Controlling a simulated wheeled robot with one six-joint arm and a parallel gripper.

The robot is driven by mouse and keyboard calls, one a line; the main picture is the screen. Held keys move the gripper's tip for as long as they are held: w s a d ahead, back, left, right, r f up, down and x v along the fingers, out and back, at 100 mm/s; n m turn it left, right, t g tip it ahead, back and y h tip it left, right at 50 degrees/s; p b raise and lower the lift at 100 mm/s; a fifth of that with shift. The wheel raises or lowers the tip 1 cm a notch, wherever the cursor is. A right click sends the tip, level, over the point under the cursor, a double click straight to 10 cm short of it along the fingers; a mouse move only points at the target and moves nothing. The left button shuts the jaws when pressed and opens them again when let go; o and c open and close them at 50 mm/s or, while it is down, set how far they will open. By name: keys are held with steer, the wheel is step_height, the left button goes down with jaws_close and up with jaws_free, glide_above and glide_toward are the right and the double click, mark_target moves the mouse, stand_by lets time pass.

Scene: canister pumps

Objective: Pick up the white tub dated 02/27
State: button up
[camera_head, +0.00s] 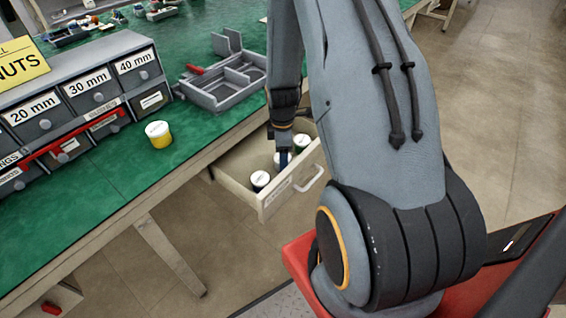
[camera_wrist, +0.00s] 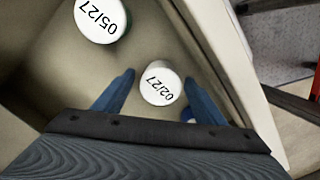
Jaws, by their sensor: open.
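The white tub dated 02/27 (camera_wrist: 163,89) stands in an open drawer, its round white lid facing the wrist camera. My gripper (camera_wrist: 160,78) is open, with one blue finger on each side of this tub. I cannot tell whether the fingers touch it. In the head view my gripper (camera_head: 284,154) reaches down into the drawer (camera_head: 235,183) over the middle tub (camera_head: 276,162), whose date is too small to read there. Another tub, dated 05/27 (camera_wrist: 102,18), stands at the upper left of the wrist view.
Dark-bodied tub (camera_head: 260,180) stands near the drawer's front; another lid (camera_head: 301,141) shows near its right wall. A yellow tub (camera_head: 159,135) and a grey tray (camera_head: 223,92) are on the green bench.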

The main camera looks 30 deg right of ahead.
steer(key=c, duration=1.2)
steer(key=shift+r, duration=0.1)
